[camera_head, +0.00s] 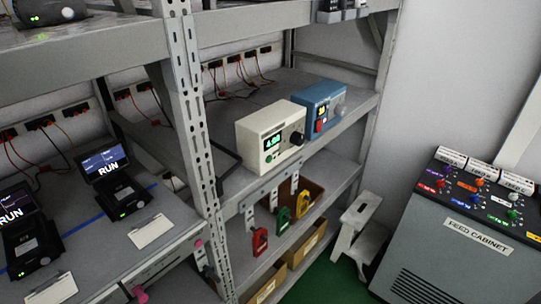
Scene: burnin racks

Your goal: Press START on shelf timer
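A cream box (264,137) with a lit green display and a black knob sits on the middle shelf of the grey rack. A blue box (321,103) with a small display, a red part and a grey knob stands just right of and behind it. Either could be the shelf timer; the labels are too small to read, and I cannot make out a START marking. Neither of my grippers shows in this view.
Below hang red, green and yellow lockout-like tags (281,218). A slotted upright (190,110) stands left of the boxes. Two black units reading RUN (112,180) sit on the left shelf. A grey feed cabinet (455,240) and a white step stool (357,230) stand right.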

